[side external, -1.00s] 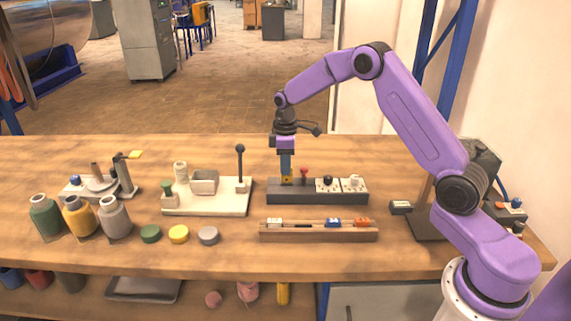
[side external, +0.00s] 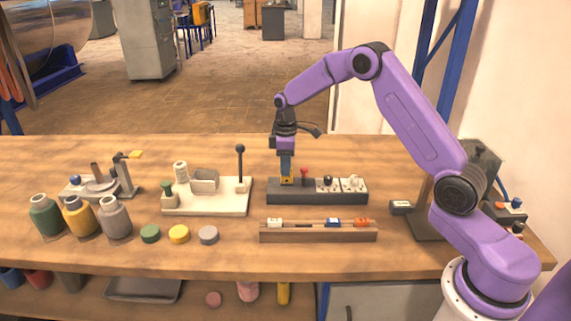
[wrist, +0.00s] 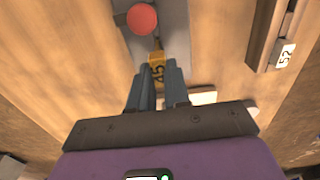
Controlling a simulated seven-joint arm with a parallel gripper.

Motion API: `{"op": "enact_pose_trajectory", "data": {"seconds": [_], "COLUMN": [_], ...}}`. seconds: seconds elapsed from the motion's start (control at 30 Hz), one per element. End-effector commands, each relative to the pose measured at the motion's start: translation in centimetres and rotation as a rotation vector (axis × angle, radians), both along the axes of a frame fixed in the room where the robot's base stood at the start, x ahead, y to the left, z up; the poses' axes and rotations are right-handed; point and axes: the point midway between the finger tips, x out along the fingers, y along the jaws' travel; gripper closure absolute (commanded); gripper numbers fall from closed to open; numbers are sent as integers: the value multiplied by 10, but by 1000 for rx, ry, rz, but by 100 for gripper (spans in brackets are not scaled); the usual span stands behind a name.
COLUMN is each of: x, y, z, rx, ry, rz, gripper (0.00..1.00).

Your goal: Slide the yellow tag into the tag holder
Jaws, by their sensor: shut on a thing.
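The yellow tag (wrist: 157,72), marked with dark digits, is between my gripper's fingertips in the wrist view. My gripper (side external: 286,178) points down and is shut on it above the left end of a dark grey block (side external: 340,197). The tag also shows as a small yellow patch in the side view (side external: 287,181). No separate tag holder stands out; the part of the block under the tag is mostly hidden by the fingers and tag. I cannot tell whether the tag touches the block.
A red knob (side external: 304,174) stands just right of my gripper on the block, with white switch plates (side external: 353,183) farther right. A wooden rack (side external: 318,238) in front holds white, blue and orange tags. A cream fixture (side external: 208,208) with a tall black-knobbed lever stands left.

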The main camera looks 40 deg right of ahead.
Motion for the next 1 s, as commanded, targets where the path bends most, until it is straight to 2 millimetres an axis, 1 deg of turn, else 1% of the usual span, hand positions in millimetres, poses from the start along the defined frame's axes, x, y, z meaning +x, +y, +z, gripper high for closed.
{"op": "enact_pose_trajectory", "data": {"seconds": [1.0], "x": [0], "y": [0], "z": [-35], "rx": [0], "ry": [1], "rz": [0], "gripper": [100]}}
